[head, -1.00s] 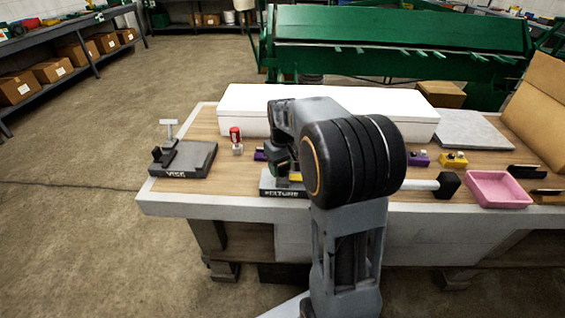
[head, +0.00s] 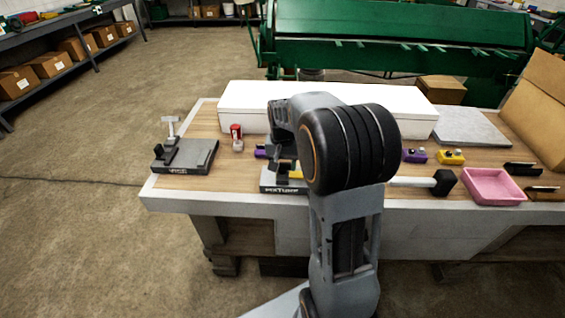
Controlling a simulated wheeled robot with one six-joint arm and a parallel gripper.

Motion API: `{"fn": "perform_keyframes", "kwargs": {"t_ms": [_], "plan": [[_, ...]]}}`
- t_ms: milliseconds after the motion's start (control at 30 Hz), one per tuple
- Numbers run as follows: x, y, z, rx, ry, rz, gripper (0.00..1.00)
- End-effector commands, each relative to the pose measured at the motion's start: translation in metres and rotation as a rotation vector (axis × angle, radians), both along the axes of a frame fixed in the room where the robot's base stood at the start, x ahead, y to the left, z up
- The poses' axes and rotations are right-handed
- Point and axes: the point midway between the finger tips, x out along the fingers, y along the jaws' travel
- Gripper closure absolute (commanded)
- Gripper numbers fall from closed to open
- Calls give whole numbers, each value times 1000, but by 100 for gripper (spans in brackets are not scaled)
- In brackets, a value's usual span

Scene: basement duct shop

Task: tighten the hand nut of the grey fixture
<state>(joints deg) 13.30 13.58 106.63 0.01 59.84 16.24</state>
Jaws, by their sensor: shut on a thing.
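The grey fixture (head: 283,187), with "FIXTURE" lettered on its front, sits on the bench near the front edge, left of my arm's large black joint. A small yellow part (head: 296,175) shows on it beside my arm. My gripper (head: 285,163) is low over the fixture, small and partly covered by my own arm. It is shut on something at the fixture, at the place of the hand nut. The nut itself is too small and hidden to make out, and so is how far it is turned.
A grey vise (head: 186,157) stands at the bench's left end, with a red-topped item (head: 237,138) beside it. A long white box (head: 240,107) lies behind. A mallet (head: 441,183), a pink tray (head: 493,187), and purple (head: 415,156) and yellow (head: 450,157) blocks are on the right.

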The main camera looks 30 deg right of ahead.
Motion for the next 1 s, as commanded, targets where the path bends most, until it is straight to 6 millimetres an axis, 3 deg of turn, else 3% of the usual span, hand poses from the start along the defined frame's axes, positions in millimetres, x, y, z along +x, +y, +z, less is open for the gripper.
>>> {"fn": "perform_keyframes", "kwargs": {"t_ms": [500,533,600,767,1000], "plan": [[1,0,1,-1,-6,-16,68],[1,0,1,-1,-6,-15,42],[1,0,1,-1,-5,-15,35],[1,0,1,-1,-3,-14,20],[0,0,1,-1,-2,-14,19]]}}
